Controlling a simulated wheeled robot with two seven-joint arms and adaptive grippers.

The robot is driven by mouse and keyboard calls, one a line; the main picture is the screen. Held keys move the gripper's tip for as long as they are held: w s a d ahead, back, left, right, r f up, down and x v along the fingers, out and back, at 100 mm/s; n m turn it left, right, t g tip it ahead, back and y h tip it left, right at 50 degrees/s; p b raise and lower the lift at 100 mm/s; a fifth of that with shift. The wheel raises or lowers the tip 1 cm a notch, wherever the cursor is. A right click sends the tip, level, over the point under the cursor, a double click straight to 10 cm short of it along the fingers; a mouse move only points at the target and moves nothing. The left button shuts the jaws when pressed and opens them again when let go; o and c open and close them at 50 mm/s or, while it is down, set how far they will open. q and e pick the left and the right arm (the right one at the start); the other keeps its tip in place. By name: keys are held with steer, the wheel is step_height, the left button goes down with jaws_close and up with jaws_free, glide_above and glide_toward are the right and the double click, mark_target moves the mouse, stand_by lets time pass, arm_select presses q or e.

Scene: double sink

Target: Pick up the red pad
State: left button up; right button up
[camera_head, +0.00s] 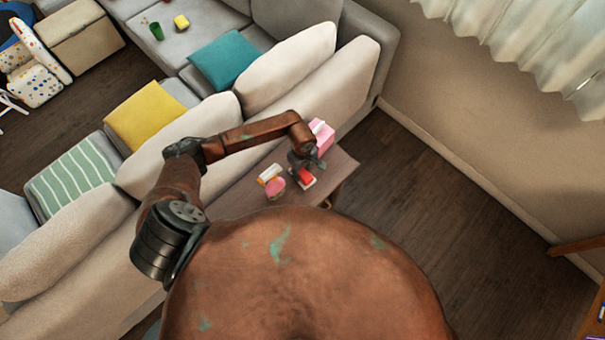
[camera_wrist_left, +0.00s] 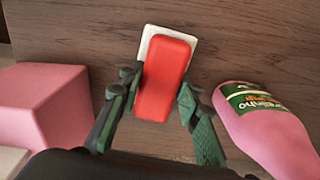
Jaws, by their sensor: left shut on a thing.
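The red pad (camera_wrist_left: 165,78) is a rounded red block with a white layer under it, seen in the left wrist view on the brown table top. It also shows as a small red patch in the head view (camera_head: 306,176). My left gripper (camera_wrist_left: 157,100) has one finger on each side of the pad and is shut on it; in the head view it points down at the table (camera_head: 303,163). The pad appears at or close to the table surface; I cannot tell if there is a gap. My right gripper is not in view.
A pink box (camera_head: 321,138) stands beside the pad. A pink bottle with a green label (camera_wrist_left: 270,125) is close on the other side. An orange and white item (camera_head: 269,175) is nearby on the narrow wooden table (camera_head: 232,199). The sofa back (camera_head: 300,100) borders the table.

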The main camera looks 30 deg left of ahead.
arm_select(q)
steer(key=shift+c, duration=0.7)
steer(key=shift+r, duration=0.15)
steer(key=shift+r, duration=0.25)
step_height(320, 180, up, 2)
steer(key=shift+w+r, duration=0.1)
steer(key=s+d+r, duration=0.5)
steer(key=s+r, duration=0.5)
steer(key=s, duration=0.3)
steer(key=shift+s+d, duration=0.1)
